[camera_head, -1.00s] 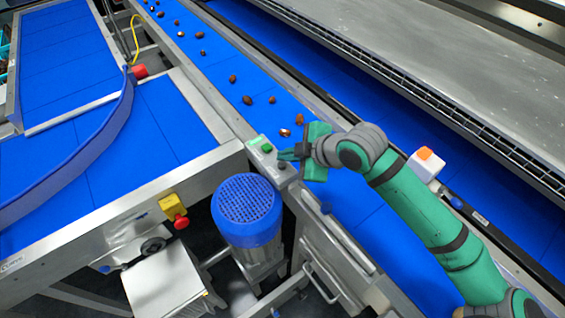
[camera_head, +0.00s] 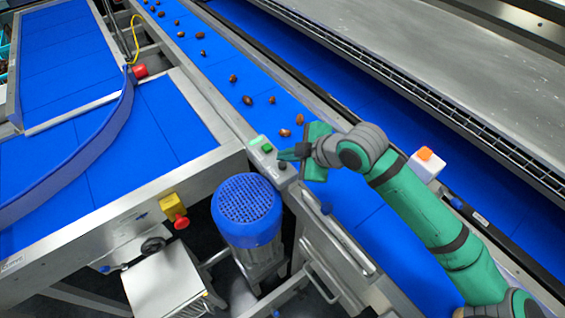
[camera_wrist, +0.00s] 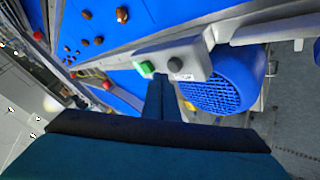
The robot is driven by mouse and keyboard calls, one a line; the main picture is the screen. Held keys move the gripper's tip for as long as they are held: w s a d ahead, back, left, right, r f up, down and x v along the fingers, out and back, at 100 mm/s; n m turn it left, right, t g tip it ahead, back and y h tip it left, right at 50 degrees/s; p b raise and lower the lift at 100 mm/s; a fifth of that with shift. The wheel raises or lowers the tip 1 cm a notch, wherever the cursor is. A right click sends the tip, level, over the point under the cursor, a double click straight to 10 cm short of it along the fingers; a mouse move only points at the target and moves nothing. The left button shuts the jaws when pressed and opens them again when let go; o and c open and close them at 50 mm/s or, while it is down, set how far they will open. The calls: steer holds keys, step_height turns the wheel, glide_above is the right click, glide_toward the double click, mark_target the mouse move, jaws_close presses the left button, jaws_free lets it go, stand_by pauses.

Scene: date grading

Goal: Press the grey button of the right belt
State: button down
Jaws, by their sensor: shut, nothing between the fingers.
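A light grey control box (camera_head: 262,155) sits on the metal rail at the left edge of the right belt (camera_head: 215,62). It bears a green button (camera_head: 266,147) and a dark grey button (camera_head: 282,165). In the wrist view, the green button (camera_wrist: 147,67) is left of the grey button (camera_wrist: 175,64). My gripper (camera_head: 281,155) is shut and empty, with its tips over the box close to the grey button. In the wrist view, the fingers (camera_wrist: 158,88) point between the two buttons. I cannot tell whether the tips touch the box.
Several brown dates (camera_head: 247,100) lie on the right belt. A blue motor (camera_head: 247,212) stands below the box. A red emergency button (camera_head: 181,222) on a yellow housing is on the left conveyor's side. A white box with an orange top (camera_head: 425,154) stands right of my arm.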

steer(key=shift+f, duration=0.15)
steer(key=shift+f, duration=0.25)
steer(key=shift+f, duration=0.15)
stand_by(0.6)
steer(key=shift+d+f, duration=0.1)
steer(key=shift+d, duration=0.05)
steer(key=shift+f, duration=0.1)
steer(key=shift+a+f, duration=0.15)
steer(key=shift+a, duration=0.1)
steer(key=shift+d, duration=0.1)
stand_by(0.4)
steer(key=shift+r, duration=0.9)
